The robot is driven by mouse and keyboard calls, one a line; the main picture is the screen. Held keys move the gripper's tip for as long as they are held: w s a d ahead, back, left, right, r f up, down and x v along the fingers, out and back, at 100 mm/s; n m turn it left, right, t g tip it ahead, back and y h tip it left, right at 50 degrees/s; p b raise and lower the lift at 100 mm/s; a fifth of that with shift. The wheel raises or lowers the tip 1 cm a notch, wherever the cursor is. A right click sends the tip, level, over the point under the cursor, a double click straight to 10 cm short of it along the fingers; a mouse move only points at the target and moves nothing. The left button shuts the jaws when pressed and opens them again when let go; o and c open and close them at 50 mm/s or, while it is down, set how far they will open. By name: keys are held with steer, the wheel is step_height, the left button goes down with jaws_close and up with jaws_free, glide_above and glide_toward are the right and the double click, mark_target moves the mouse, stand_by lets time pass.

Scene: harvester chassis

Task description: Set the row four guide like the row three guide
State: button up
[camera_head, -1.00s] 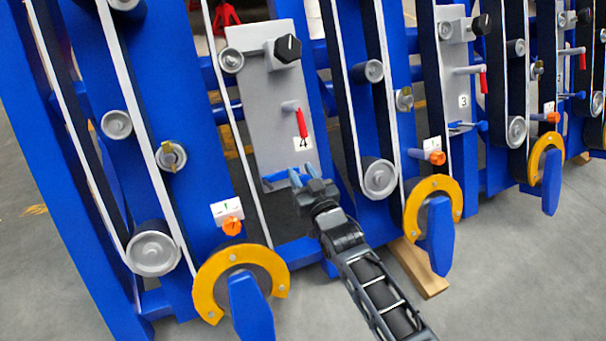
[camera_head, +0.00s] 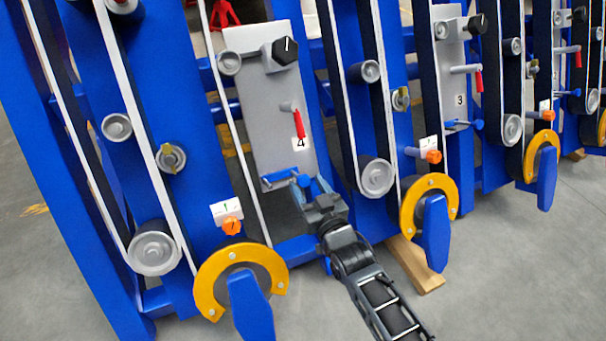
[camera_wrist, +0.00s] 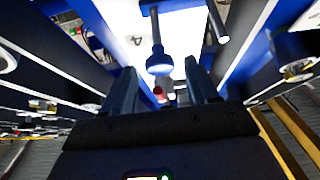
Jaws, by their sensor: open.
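The row four guide (camera_head: 282,177) is a small blue bar with a round knob at the foot of the grey plate marked 4. In the wrist view its blue knob (camera_wrist: 158,63) sits ahead of and between my two fingers, apart from them. The row three guide (camera_head: 461,125) is a similar blue bar with a knob at its right end, low on the plate marked 3. My gripper (camera_head: 316,188) is open and empty, just right of and below the row four knob. Its fingers (camera_wrist: 162,88) show on both sides in the wrist view.
Above the row four guide are a red-handled lever (camera_head: 299,122) and a black dial (camera_head: 285,51). Belts and rollers (camera_head: 376,177) flank the plate closely. Yellow ring guards (camera_head: 240,252) stand low in front.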

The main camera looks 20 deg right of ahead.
mark_target(305, 181)
steer(key=shift+s+p, duration=0.3)
steer(key=shift+s, duration=1.2)
steer(key=s+r+g, duration=0.1)
steer(key=s+r, duration=0.3)
steer(key=s, duration=1.4)
steer(key=s+r+g, duration=0.1)
steer(key=s+r, duration=0.2)
steer(key=s, duration=1.6)
steer(key=s+r+g, duration=0.1)
steer(key=s+r, duration=0.6)
steer(key=r, duration=0.3)
step_height(305, 181, up, 26)
steer(key=p, duration=2.6)
steer(key=shift+w+p, duration=0.2)
steer(key=shift+p, duration=0.2)
steer(key=shift+f, duration=0.15)
